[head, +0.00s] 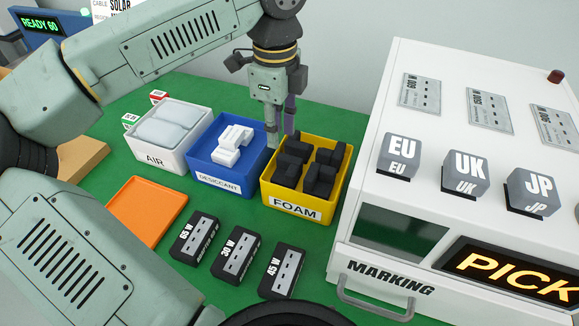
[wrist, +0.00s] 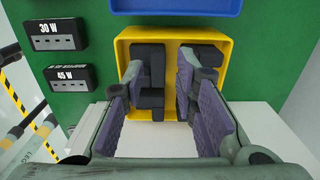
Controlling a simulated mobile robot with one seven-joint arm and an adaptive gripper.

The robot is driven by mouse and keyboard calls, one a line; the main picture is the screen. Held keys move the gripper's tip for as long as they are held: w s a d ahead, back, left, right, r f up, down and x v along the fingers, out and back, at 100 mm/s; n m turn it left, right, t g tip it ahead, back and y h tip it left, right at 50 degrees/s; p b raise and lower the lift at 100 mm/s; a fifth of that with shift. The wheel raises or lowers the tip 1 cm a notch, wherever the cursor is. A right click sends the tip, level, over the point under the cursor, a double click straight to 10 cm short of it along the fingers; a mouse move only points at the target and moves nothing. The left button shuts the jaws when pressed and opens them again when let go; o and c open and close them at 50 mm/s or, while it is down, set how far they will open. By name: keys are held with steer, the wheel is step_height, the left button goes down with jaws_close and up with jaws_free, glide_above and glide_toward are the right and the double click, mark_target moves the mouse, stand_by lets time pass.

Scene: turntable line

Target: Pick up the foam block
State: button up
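Several black foam blocks (head: 293,160) lie in the yellow bin (head: 297,207) labelled FOAM, right of the blue bin in the head view. My gripper (head: 280,138) hangs pointing down at the rear left edge of the yellow bin. In the wrist view my gripper (wrist: 165,95) is open, with its purple pads spread apart. Foam blocks (wrist: 150,75) show between and beyond the fingers, inside the yellow bin (wrist: 121,45). No block is held. The right finger hides part of the blocks on that side. I cannot tell the exact height of the fingertips above the blocks.
The blue desiccant bin (head: 221,186) holds white pieces, and the white AIR bin (head: 157,158) holds clear pillows. An orange tray (head: 147,209) and black wattage blocks (head: 238,256) lie in front. The white marking machine (head: 395,215) stands close on the right.

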mark_target(281, 155)
steer(key=shift+s+d+f+p, duration=0.15)
steer(key=shift+f+p, duration=0.3)
steer(key=shift+f, duration=0.9)
steer(key=shift+s+d+f+p, duration=0.15)
steer(key=shift+f+p, duration=0.3)
steer(key=shift+f, duration=0.9)
steer(key=shift+c, duration=0.4)
steer(key=c, duration=0.4)
